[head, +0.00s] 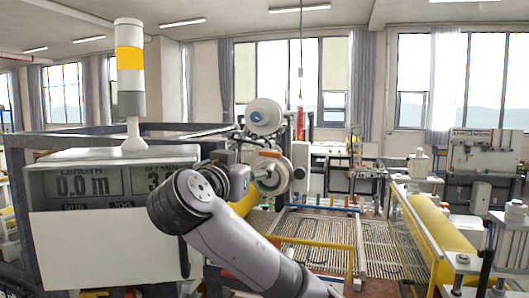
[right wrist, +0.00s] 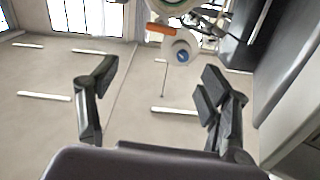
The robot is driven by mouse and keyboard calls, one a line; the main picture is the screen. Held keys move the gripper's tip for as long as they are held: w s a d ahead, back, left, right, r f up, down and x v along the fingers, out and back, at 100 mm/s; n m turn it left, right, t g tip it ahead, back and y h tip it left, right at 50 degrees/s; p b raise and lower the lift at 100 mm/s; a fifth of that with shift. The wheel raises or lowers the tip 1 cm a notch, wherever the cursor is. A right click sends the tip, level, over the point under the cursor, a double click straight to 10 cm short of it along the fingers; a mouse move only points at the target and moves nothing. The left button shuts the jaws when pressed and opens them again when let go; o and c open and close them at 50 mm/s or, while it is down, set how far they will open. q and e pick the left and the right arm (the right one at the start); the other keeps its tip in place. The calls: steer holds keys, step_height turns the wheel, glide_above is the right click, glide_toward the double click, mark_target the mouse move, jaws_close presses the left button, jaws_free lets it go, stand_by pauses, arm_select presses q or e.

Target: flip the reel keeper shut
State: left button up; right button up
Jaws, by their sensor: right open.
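An orange lever-like piece, which looks like the reel keeper (head: 269,153), sits between two reels in the head view. It also shows near the top of the right wrist view (right wrist: 160,29). The upper white reel (head: 264,114) has a blue hub; the lower reel (head: 271,177) has a pale greenish rim. My right gripper (right wrist: 157,82) is open with nothing between its fingers. The orange piece and the white reel lie beyond its fingertips, apart from them. In the head view, my right wrist partly covers the lower reel's left side. My left gripper is out of view.
A display cabinet (head: 100,184) reading 0.0 m, with a yellow-banded signal lamp (head: 130,60), stands at the left. A yellow rail (head: 310,240) and slatted bed (head: 318,228) lie right of my arm. A yellow roller (head: 440,235) is farther right.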

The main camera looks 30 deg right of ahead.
steer(key=p+x, duration=0.1)
steer(key=x, duration=0.2)
steer(key=p, duration=0.5)
glide_toward(269, 153)
steer(key=x, duration=0.4)
steer(key=shift+d+r, duration=0.25)
steer(key=shift+r, duration=0.1)
steer(key=p+x, duration=0.2)
steer(key=x, duration=0.1)
steer(key=shift+w+d+f, duration=0.15)
steer(key=shift+w+d, duration=0.1)
steer(key=shift+w, duration=0.05)
steer(key=shift+w+d+f, duration=0.15)
steer(key=shift+w+d, duration=0.25)
steer(key=shift+d, duration=0.05)
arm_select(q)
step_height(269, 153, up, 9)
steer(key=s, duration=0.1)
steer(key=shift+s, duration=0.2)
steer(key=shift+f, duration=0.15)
arm_select(e)
steer(key=shift+c, duration=0.4)
steer(key=c, duration=1.1)
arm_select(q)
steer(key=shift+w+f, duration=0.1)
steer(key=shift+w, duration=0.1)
arm_select(e)
steer(key=shift+o, duration=0.2)
